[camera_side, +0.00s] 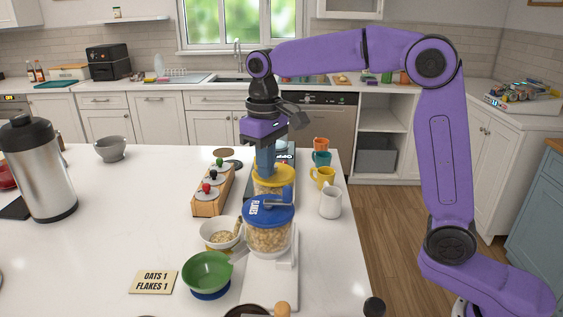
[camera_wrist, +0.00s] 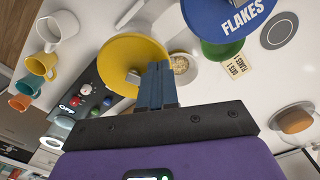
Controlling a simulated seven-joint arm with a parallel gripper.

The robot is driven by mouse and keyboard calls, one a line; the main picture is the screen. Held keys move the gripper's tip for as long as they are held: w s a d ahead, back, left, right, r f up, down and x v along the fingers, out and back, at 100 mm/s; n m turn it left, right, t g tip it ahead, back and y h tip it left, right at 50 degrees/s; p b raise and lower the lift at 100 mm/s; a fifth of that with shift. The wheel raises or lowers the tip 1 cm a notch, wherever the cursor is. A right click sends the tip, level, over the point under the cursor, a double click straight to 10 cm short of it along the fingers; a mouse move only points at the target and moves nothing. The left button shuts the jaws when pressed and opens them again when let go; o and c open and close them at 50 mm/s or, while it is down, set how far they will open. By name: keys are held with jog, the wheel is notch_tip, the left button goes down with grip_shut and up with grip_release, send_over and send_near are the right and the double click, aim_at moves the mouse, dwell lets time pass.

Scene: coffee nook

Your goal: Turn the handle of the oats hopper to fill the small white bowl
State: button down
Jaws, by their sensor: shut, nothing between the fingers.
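A yellow-lidded hopper (camera_side: 282,174) with pale contents stands behind the blue-lidded hopper marked FLAKES (camera_side: 262,214). No label shows on the yellow one; I take it as the oats hopper. Its lid also shows in the wrist view (camera_wrist: 122,52). Its handle is not clearly visible. My gripper (camera_side: 265,172) points down over the yellow lid, shut and empty; its blue fingers show in the wrist view (camera_wrist: 157,68). I cannot tell whether they touch the lid. The small white bowl (camera_side: 207,240) holds some flaky food and stands left of the FLAKES hopper.
A green bowl (camera_side: 206,270) and a card reading OATS 1 FLAKES 1 (camera_side: 154,282) are in front. A wooden box with coloured knobs (camera_side: 208,206) stands to the left. Several cups and a white pitcher (camera_side: 330,204) line the right edge. The counter's left middle is clear.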

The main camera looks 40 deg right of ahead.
jog(key=shift+w+a, duration=0.1)
jog(key=shift+w, duration=0.45)
jog(key=shift+s, duration=0.45)
notch_tip(320, 180, up, 7)
dwell(0.7)
jog(key=s+d+f+n, duration=0.3)
jog(key=s+f, duration=0.2)
jog(key=s, duration=0.5)
jog(key=s+d+f+n, duration=0.3)
jog(key=s+f, duration=0.3)
jog(key=s, duration=0.4)
jog(key=s+d+f+n, duration=0.3)
jog(key=s+f, duration=0.3)
jog(key=s, duration=0.4)
jog(key=shift+s+d+n, duration=0.2)
jog(key=shift+s+n, duration=0.1)
jog(key=shift+s, duration=0.05)
